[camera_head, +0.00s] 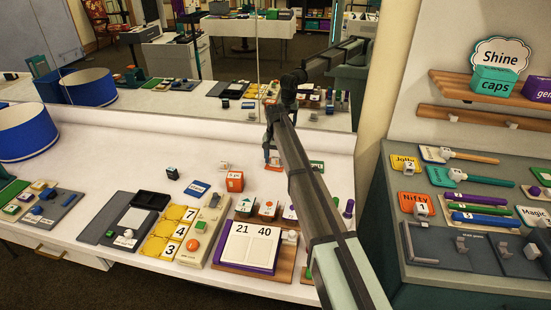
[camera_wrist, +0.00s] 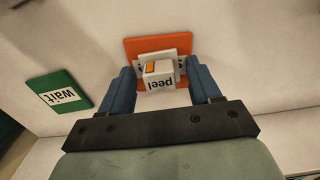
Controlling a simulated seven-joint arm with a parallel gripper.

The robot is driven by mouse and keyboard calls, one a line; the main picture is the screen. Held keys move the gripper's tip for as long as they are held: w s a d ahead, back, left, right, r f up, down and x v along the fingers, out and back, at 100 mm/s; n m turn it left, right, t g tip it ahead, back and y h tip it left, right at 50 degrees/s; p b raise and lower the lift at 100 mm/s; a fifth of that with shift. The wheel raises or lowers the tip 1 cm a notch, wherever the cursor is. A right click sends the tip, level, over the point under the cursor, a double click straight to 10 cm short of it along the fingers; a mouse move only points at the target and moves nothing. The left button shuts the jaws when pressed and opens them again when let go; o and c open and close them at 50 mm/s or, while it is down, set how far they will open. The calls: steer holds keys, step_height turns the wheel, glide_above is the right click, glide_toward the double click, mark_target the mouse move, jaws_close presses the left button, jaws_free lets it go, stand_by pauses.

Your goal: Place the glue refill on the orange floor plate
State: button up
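The orange floor plate (camera_wrist: 133,46) lies flat on the white counter, with a white label partly hidden. A small white block marked "peel" (camera_wrist: 158,82), with an orange patch, is over the plate's near part, between my fingers. I cannot tell if it is the glue refill or if it touches the plate. My gripper (camera_wrist: 161,70) is open, with a gap on each side of the block. In the head view my gripper (camera_head: 271,148) is low over the orange plate (camera_head: 274,168), which it partly hides.
A green plate marked "wait" (camera_wrist: 61,94) lies left of the orange one in the wrist view. In the head view an orange cube (camera_head: 235,181), a dark block (camera_head: 172,173) and a blue plate (camera_head: 197,189) lie nearby. A mirror (camera_head: 180,90) stands behind the counter.

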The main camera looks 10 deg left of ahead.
mark_target(275, 157)
steer(key=shift+o, duration=0.6)
step_height(275, 157, up, 12)
steer(key=shift+r, duration=0.15)
stand_by(0.3)
